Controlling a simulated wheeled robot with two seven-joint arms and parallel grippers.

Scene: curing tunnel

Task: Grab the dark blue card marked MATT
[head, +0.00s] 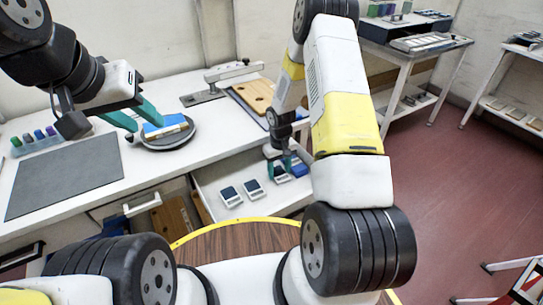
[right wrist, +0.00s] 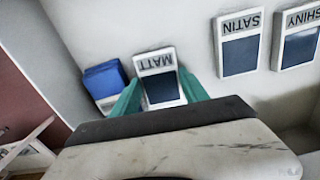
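The card marked MATT (right wrist: 161,78) has a white frame and a dark blue face, and lies in the open white drawer (head: 205,190). In the right wrist view, the teal fingers of my right gripper (right wrist: 160,92) stand on either side of it, close against its edges. I cannot tell whether they press on it. In the head view my right gripper (head: 279,162) reaches down into the drawer and partly covers this card.
The SATIN card (right wrist: 240,45) and SHINY card (right wrist: 298,42) lie beside the MATT card. A blue item (right wrist: 103,82) lies close on its other side. The drawer walls surround them. A grey mat (head: 65,178) and coloured bottles (head: 38,138) are on the table.

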